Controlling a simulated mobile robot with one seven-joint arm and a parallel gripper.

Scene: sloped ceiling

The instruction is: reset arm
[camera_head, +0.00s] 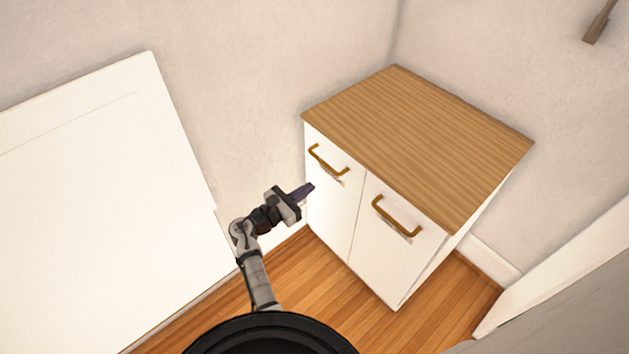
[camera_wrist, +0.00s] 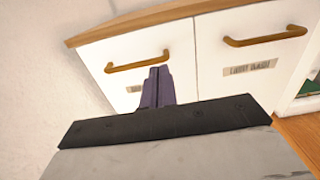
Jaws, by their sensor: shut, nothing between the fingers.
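My gripper (camera_head: 308,188) is at the end of my bent arm in the head view, left of the white cabinet's left door. In the wrist view its two purple fingers (camera_wrist: 157,84) are together with nothing between them. They point toward the cabinet front, and appear just below the left handle in that view. I cannot tell the exact gap between the fingertips and the door.
The white cabinet (camera_head: 335,195) has a wooden top (camera_head: 420,140), bare of objects. Its left handle (camera_head: 327,160) and right handle (camera_head: 395,217) are brown. A white panel (camera_head: 100,190) stands at the left. Wooden floor (camera_head: 340,300) is clear before the cabinet.

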